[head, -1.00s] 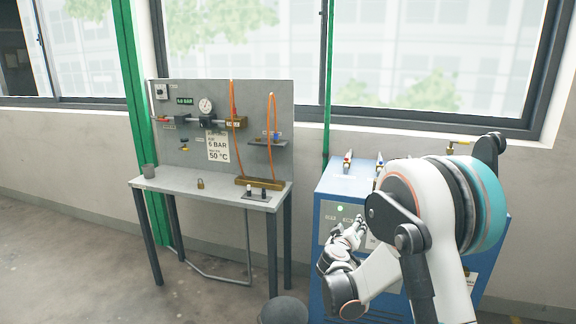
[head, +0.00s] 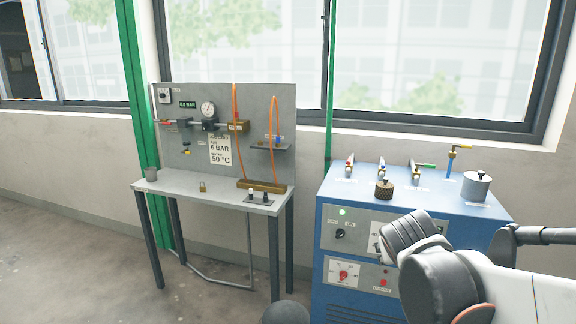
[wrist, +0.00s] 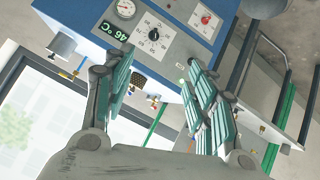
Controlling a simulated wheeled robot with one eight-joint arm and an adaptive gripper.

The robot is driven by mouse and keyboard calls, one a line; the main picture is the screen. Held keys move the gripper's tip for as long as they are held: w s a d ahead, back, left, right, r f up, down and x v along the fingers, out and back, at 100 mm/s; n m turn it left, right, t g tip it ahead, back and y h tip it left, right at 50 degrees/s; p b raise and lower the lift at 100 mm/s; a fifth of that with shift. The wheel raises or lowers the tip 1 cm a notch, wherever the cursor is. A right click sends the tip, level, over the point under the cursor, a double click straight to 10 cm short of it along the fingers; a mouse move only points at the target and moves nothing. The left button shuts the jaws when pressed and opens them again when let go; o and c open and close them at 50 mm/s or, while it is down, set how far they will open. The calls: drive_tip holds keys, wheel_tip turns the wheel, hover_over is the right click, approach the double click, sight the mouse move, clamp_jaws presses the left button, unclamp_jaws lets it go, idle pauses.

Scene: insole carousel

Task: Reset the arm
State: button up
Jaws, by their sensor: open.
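My gripper (wrist: 160,80) is open in the wrist view, its two teal-padded fingers spread apart with nothing between them. Beyond the fingers is the blue machine (wrist: 75,17), with its grey control panel, a display reading 46 °C (wrist: 116,34) and a black dial (wrist: 154,34). In the head view my arm comes in from the right and covers part of the front of the blue machine (head: 335,285); the fingers cannot be made out there.
A grey bench (head: 220,198) with an upright panel (head: 275,105) stands at left. A knurled brass piece (head: 383,190), a silver pot (head: 477,187) and several valves are on the machine top. A dark rounded object (head: 286,312) is on the floor. The floor at left is clear.

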drive_tip(key=s+a+f+g+y, duration=0.1)
drive_tip(key=s+a+f+y, duration=0.1)
drive_tip(key=s, duration=0.8)
drive_tip(key=s+a+f+g+y, duration=0.1)
drive_tip(key=s+a+f+y, duration=0.1)
drive_tip(key=s, duration=0.8)
drive_tip(key=shift+s+a, duration=0.15)
drive_tip(key=shift+a, duration=0.45)
